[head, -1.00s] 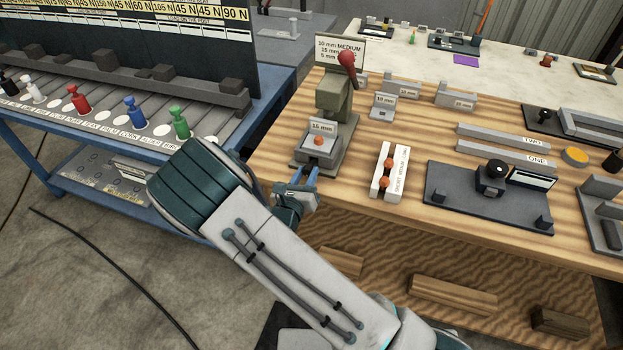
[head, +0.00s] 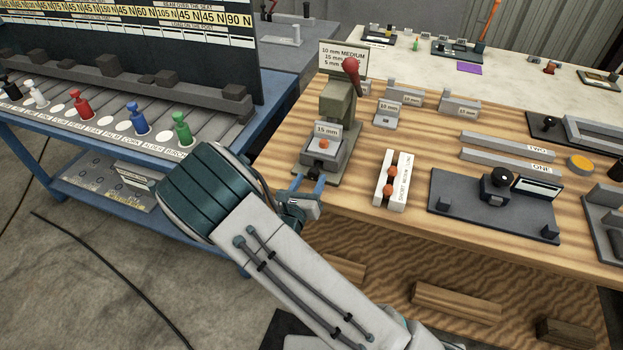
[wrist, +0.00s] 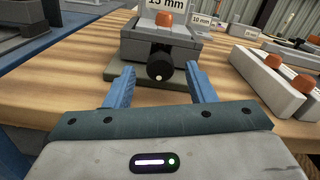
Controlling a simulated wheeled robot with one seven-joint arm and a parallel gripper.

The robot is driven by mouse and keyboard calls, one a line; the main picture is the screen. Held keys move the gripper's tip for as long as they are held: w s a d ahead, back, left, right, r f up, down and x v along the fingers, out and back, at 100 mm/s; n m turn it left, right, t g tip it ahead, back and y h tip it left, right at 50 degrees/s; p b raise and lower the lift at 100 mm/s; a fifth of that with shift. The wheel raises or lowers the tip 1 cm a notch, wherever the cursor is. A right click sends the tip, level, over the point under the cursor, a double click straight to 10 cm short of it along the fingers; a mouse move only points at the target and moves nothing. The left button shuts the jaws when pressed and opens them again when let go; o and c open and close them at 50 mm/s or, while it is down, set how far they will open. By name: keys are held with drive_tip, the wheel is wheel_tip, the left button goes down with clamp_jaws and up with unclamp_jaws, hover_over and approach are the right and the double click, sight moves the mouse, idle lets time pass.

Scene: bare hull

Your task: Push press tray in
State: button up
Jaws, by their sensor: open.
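The press (head: 337,103) is a grey-green stand with a red ball handle, near the table's front left corner. Its grey tray (head: 334,158) sits low at the front, with an orange piece on top and a "15 mm" card behind it. In the wrist view the tray (wrist: 190,47) shows a black round knob (wrist: 160,66) on its front. My gripper (head: 308,181) is open and empty just in front of the tray. In the wrist view its blue fingers (wrist: 158,78) stand on either side of the knob, slightly short of it, with gaps on both sides.
A white block with orange knobs (head: 394,180) stands right of the press. A dark fixture plate (head: 460,205) lies further right. Grey gauge blocks (head: 397,100) stand behind. A blue bench (head: 225,140) with coloured figures is on the left. Bare wood lies between press and white block.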

drive_tip(key=b+v, duration=0.1)
drive_tip(key=v, duration=1.1)
drive_tip(key=shift+b, duration=0.35)
